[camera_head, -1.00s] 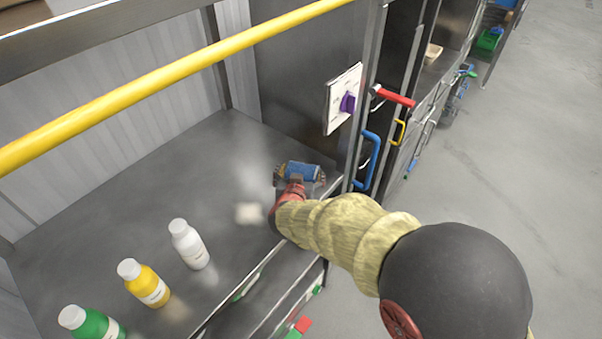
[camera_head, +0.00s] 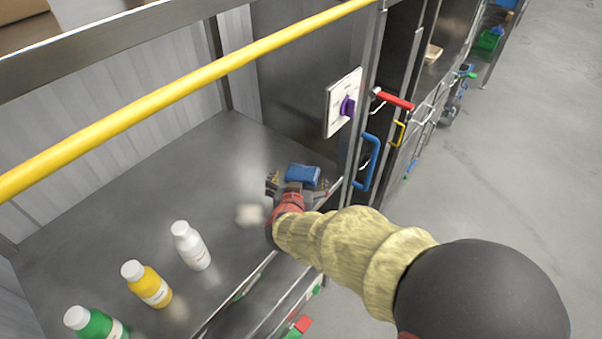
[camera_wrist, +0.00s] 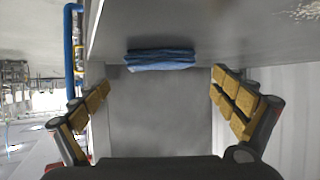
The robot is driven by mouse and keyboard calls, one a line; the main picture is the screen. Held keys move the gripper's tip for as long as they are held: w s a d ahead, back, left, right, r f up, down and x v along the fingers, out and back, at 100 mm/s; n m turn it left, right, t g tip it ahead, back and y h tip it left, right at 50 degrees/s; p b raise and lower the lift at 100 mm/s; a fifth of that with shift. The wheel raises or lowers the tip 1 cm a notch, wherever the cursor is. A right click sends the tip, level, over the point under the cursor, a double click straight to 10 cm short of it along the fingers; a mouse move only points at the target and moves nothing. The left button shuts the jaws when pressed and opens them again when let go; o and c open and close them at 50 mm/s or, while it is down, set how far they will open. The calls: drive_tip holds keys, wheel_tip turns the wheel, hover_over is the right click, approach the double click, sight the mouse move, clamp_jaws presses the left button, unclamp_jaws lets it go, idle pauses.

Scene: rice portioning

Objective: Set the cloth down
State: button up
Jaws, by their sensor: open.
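The blue folded cloth (camera_head: 303,175) lies on the steel counter (camera_head: 190,160) near its right end. My gripper (camera_head: 297,187) is just in front of it, open and empty. In the wrist view the cloth (camera_wrist: 160,60) rests on the counter surface, centred beyond the widely spread fingers (camera_wrist: 158,105) and clear of both of them.
White (camera_head: 191,246), yellow (camera_head: 147,284) and green (camera_head: 95,322) bottles stand at the counter's front left. A pale patch, possibly rice (camera_head: 249,215), lies left of my gripper. A yellow rail (camera_head: 190,85) crosses above. A blue handle (camera_head: 368,162) is to the right.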

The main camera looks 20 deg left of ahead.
drive_tip(key=p+v, duration=0.2)
drive_tip(key=v, duration=0.6)
drive_tip(key=d+r+g+y, duration=0.2)
drive_tip(key=d+r+y, duration=0.1)
drive_tip(key=d+r, duration=0.8)
drive_tip(key=s+d+r+m+g+h, duration=0.1)
drive_tip(key=s+d+g+h, duration=0.1)
drive_tip(key=s+d, duration=0.7)
drive_tip(key=s+d+r+g+h, duration=0.1)
drive_tip(key=s+d+g+h, duration=0.2)
drive_tip(key=s+d, duration=0.7)
drive_tip(key=d, duration=0.5)
drive_tip(key=shift+s+r+m, duration=0.25)
drive_tip(key=shift+r+m, duration=0.05)
drive_tip(key=shift+m, duration=0.1)
drive_tip(key=shift+c, duration=0.7)
